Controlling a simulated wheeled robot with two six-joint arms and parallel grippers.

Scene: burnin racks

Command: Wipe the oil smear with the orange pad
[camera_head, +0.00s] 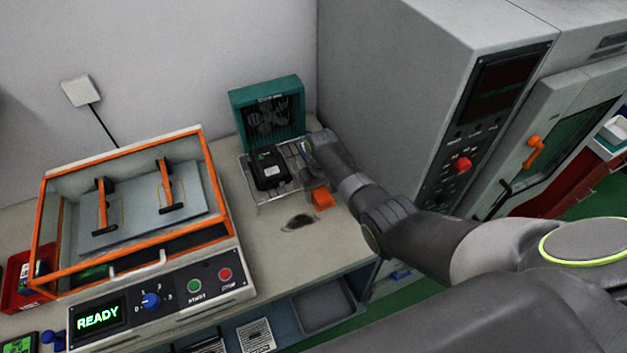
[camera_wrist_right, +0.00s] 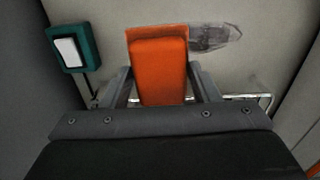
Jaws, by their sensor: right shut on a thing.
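The orange pad (camera_head: 322,199) is held between the fingers of my right gripper (camera_head: 314,186), which is shut on it. The pad (camera_wrist_right: 159,70) also fills the middle of the right wrist view, between the two grey fingers. The dark oil smear (camera_head: 299,222) lies on the bench top, just left of and in front of the pad in the head view. In the right wrist view the smear (camera_wrist_right: 213,37) shows beside the pad's far end, at the right. Whether the pad touches the bench is hard to tell. My left gripper is not in view.
A wire rack (camera_head: 262,200) with a black device (camera_head: 269,168) stands behind the smear, before a teal fan unit (camera_head: 267,108). An orange-framed tester (camera_head: 135,215) stands at left. A tall grey cabinet (camera_head: 400,80) stands at right. The bench (camera_head: 290,250) in front of the smear is clear.

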